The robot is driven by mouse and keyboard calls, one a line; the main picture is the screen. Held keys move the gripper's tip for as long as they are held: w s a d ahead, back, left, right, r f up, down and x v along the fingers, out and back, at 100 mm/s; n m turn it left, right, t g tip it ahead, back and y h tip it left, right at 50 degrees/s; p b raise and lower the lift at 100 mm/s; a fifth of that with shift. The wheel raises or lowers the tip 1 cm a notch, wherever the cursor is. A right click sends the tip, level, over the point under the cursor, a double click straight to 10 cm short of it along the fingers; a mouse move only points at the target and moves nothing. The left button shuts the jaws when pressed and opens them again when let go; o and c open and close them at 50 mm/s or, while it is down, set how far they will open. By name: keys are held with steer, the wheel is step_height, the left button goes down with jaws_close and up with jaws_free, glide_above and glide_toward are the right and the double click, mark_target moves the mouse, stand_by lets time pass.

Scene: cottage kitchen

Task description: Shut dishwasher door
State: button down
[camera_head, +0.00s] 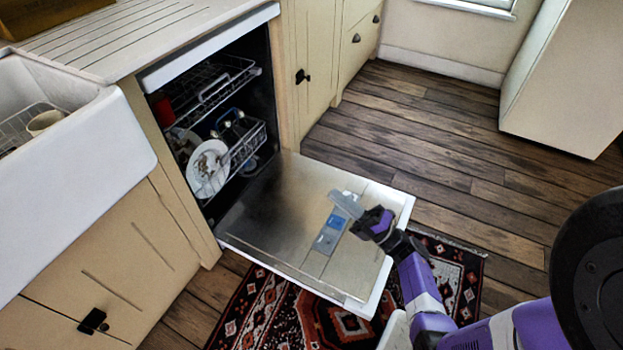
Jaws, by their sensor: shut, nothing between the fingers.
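The dishwasher door (285,225) hangs open, folded down to about level, its steel inner face up with a detergent panel (330,232) on it. The dishwasher (215,120) shows its dark inside, with racks holding white plates (207,168) and a red item. My gripper (345,204) is shut and empty. In the picture it lies over the outer right part of the door's inner face. I cannot tell whether it touches the door. My arm reaches in from the lower right and hides part of the door's right edge.
A patterned rug (270,315) lies on the wood floor (440,130) under and around the door. A white sink (70,170) and cream cabinets (110,260) stand at left. Drawers (350,40) stand beyond the dishwasher. The floor to the upper right is clear up to a white cabinet (565,75).

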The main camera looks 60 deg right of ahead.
steer(key=p+x, duration=0.1)
steer(key=x, duration=1.2)
steer(key=shift+w+r+p, duration=0.2)
steer(key=shift+w+p, duration=0.1)
steer(key=shift+p, duration=0.1)
stand_by(1.0)
